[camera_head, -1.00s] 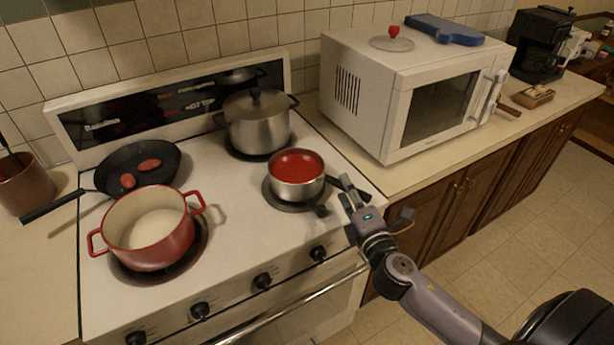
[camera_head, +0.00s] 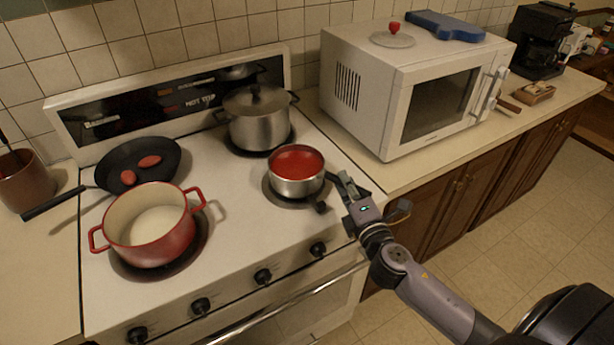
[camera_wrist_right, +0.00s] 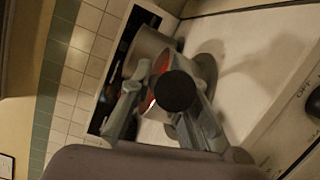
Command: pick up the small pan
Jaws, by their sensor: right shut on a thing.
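The small pan (camera_head: 297,184) is steel with a red inside or red contents. It is at the front right burner of the stove, its underside close to the burner; I cannot tell whether they touch. My right gripper (camera_head: 346,188) is at the pan's right side, shut on its dark handle. In the right wrist view the handle's round black end (camera_wrist_right: 176,91) shows between the fingers of my right gripper (camera_wrist_right: 168,105), with the pan's steel and red partly hidden behind it. My left gripper is not in view.
A lidded steel pot (camera_head: 258,125) stands just behind the small pan. A red pot (camera_head: 165,240) and a black frying pan (camera_head: 118,174) are on the left burners. A white microwave (camera_head: 365,95) stands on the right counter. The stove's front middle is clear.

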